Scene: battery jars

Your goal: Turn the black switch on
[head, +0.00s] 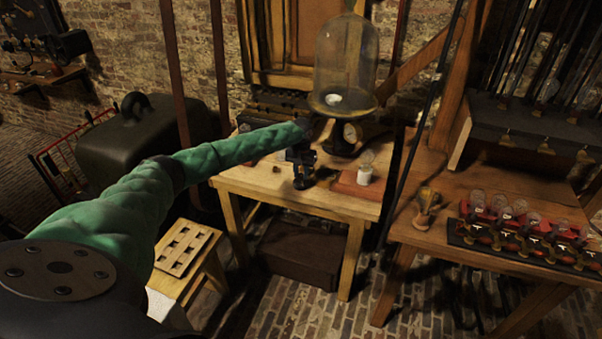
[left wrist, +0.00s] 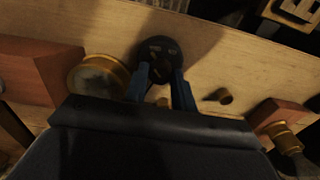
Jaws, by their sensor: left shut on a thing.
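The black switch (left wrist: 160,48) shows in the left wrist view as a round dark piece on a pale wooden table (left wrist: 235,62). My left gripper (left wrist: 162,90) is at the switch, with its two blue-grey fingers on either side of its near part. It is shut on the switch. In the head view my left arm in its green sleeve reaches over the wooden table (head: 250,182), and the left gripper (head: 302,178) points down near the front edge. The switch cannot be told from the dark gripper there. The switch's setting is unclear. My right gripper is not in view.
A glass bell jar (head: 343,65) stands behind the gripper. A bulb (head: 366,170) on a reddish wooden base is to its right. A row of bulbs (head: 506,213) stands on the right table.

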